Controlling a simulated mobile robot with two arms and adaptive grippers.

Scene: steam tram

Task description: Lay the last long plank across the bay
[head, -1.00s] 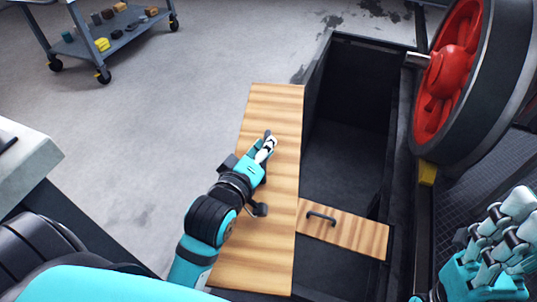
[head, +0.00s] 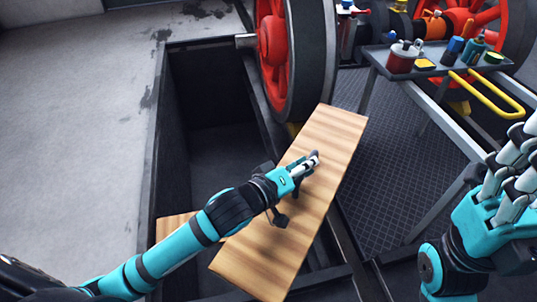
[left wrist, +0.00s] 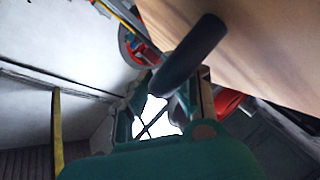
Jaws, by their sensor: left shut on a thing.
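My left gripper (head: 305,172) is shut on a long wooden plank (head: 318,137), seemingly by its dark handle, which shows in the left wrist view (left wrist: 190,55). The plank slants across the right side of the bay (head: 205,125), its far end close to the red wheel. I cannot tell whether it touches the frame. A shorter-looking piece of plank (head: 172,226) lies across the near part of the bay, partly hidden by my left arm. My right gripper (head: 505,165) is raised at the right edge, away from the plank, with its fingertips partly cut off.
A big red wheel with a dark rim (head: 275,50) stands at the bay's far right side. A grey tray table (head: 430,62) holds a red can (head: 403,57) and other small items, with a yellow rail (head: 490,95) beside it. Bare floor lies left of the bay.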

